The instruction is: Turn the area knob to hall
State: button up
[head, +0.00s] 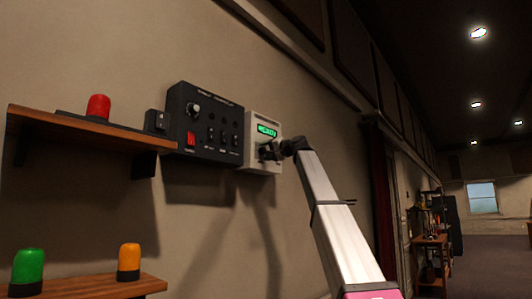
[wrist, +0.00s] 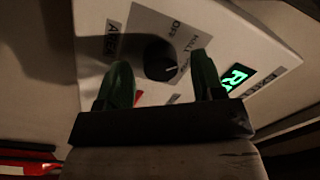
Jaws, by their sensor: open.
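The area knob (wrist: 158,58) is a round black dial with a thin white pointer line, on a pale panel (wrist: 215,30). In the wrist view, the pointer is toward the picture's right and slightly down. The labels AREA (wrist: 111,38), OFF and HALL show near the knob, tilted in the picture. In the head view, the white control box (head: 252,128) has a lit green display (head: 267,130). My gripper (wrist: 160,62) is open, its two dark green fingers on either side of the knob. Contact cannot be told. In the head view, my gripper (head: 266,152) hides the knob.
A black control box (head: 205,112) with a knob and a red switch adjoins the white box on its left. Wooden shelves (head: 75,128) hold a red beacon (head: 98,107), a green one (head: 28,265) and an orange one (head: 129,260). The room is open at right.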

jog(key=v, duration=1)
jog(key=shift+s+d, duration=0.15)
jog(key=shift+f, duration=0.2)
jog(key=w+d+f+m+g+h, duration=0.1)
jog(key=w+f+h, duration=0.1)
jog(key=f, duration=1.4)
jog(key=w+d+f+h, duration=0.1)
jog(key=w+f+h, duration=0.1)
jog(key=f, duration=1.4)
jog(key=w+d+f+m+g+h, duration=0.1)
jog(key=w+d+f+h, duration=0.15)
jog(key=f, duration=1.25)
jog(key=s+d+f+g+h, duration=0.2)
jog(key=s+f, duration=0.3)
jog(key=f, duration=0.8)
jog(key=s+d+f+n+g+h, duration=0.15)
jog(key=s+f, duration=0.35)
jog(key=f, duration=0.8)
jog(key=s+d+f+m+g+h, duration=0.15)
jog(key=s+f, duration=0.45)
jog(key=f, duration=0.8)
jog(key=s+d+f+n+g+h, duration=0.1)
jog(key=s+d+f, duration=0.1)
jog(key=s+f, duration=0.6)
jog(key=s+d+f+n+g+h, duration=0.1)
jog(key=s+d+f+g+h, duration=0.1)
jog(key=s+f, duration=0.6)
jog(key=shift+s+d+g, duration=0.3)
jog(key=shift+s+d, duration=0.3)
jog(key=shift+s, duration=0.55)
